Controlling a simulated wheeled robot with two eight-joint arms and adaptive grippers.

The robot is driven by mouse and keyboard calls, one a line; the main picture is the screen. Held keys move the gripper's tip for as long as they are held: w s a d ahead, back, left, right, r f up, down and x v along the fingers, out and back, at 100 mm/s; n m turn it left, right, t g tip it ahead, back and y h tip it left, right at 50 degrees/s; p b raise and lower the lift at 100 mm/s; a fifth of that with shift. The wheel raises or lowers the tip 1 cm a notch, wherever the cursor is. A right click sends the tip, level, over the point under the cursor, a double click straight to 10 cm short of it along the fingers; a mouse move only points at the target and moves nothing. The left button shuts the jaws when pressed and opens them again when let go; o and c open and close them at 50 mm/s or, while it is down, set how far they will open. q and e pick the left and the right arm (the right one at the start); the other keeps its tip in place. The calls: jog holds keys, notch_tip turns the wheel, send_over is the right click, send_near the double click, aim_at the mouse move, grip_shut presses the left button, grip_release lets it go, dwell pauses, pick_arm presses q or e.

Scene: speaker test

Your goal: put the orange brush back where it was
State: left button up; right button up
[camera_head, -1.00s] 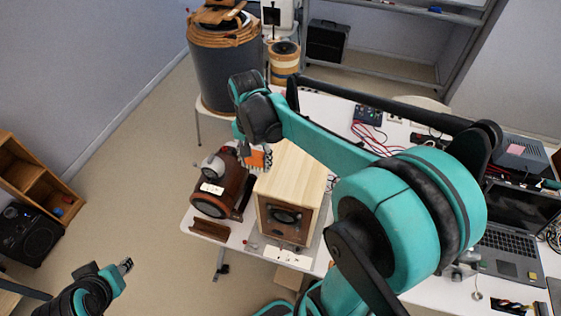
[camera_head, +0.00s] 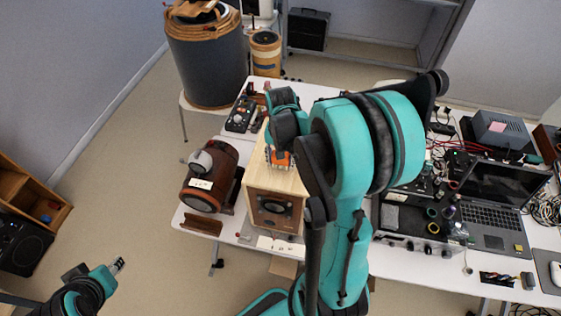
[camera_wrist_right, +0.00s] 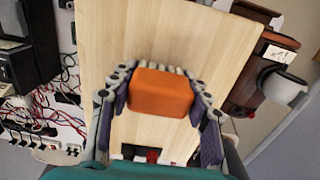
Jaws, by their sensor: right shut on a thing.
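The orange brush (camera_wrist_right: 160,92) is held between the fingers of my right gripper (camera_wrist_right: 160,76). In the head view a bit of the brush (camera_head: 285,161) shows at the fingers of my right gripper (camera_head: 278,158), over the top of the light wooden speaker box (camera_head: 262,182). In the right wrist view, the pale wooden top (camera_wrist_right: 150,35) lies behind the brush. I cannot tell whether the brush touches it. My left gripper (camera_head: 117,265) is at the lower left, away from the table, its opening too small to judge.
A brown cylindrical speaker (camera_head: 212,180) stands left of the wooden box. A black device (camera_head: 241,115) lies behind them on the white table (camera_head: 320,97). Electronics and a laptop (camera_head: 492,213) crowd the right side. Open floor lies at left.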

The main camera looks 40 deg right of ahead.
jog(key=shift+w+f, duration=0.2)
jog(key=shift+f, duration=0.3)
jog(key=shift+s+r, duration=0.1)
jog(key=shift+s, duration=0.05)
jog(key=o, duration=1.2)
jog(key=shift+f, duration=0.2)
